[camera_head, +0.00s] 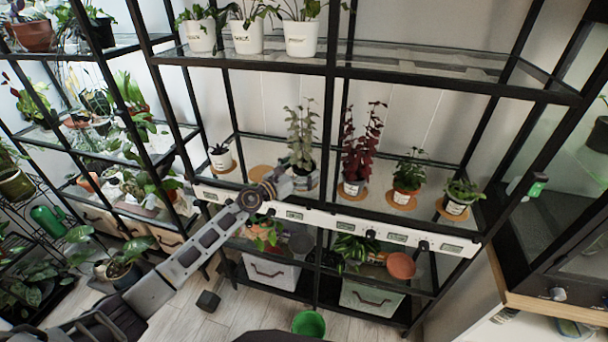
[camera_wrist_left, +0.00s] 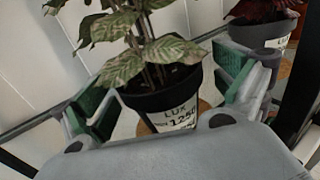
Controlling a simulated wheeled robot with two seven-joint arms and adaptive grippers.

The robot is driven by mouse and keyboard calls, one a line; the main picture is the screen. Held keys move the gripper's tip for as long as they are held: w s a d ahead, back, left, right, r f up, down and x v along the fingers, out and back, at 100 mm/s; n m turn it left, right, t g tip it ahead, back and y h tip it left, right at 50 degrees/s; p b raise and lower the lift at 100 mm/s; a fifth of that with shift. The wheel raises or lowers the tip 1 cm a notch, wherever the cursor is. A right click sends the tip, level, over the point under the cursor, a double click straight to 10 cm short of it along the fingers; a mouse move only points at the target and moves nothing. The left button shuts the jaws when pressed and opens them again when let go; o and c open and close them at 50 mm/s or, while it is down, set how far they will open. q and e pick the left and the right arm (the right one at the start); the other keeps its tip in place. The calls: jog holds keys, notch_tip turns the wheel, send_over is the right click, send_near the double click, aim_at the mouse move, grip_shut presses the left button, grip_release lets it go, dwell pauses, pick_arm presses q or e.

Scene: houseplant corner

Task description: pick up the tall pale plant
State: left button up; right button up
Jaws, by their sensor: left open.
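The tall pale plant (camera_head: 301,130) has greyish-green leaves and stands upright on the middle shelf. In the left wrist view its dark pot (camera_wrist_left: 160,100), with a white label reading LUX 1250, sits between the finger pads. My left gripper (camera_head: 293,182) is at this pot in the head view and partly hides it. In the wrist view the left gripper (camera_wrist_left: 168,92) is open, with green pads on both sides of the pot. I cannot tell whether either pad touches it. My right gripper is not in view.
A tall dark-red plant (camera_head: 361,145) stands just right of the pale one. Further right are a bushy green plant (camera_head: 408,172) and a low one (camera_head: 461,192). An empty round coaster (camera_head: 259,172) lies left. A labelled white rail (camera_head: 340,223) runs along the shelf front; black posts frame it.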

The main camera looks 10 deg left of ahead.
pick_arm(q)
jog(key=shift+w+d, duration=0.15)
jog(key=shift+w, duration=0.1)
dwell(0.3)
jog(key=c, duration=1.2)
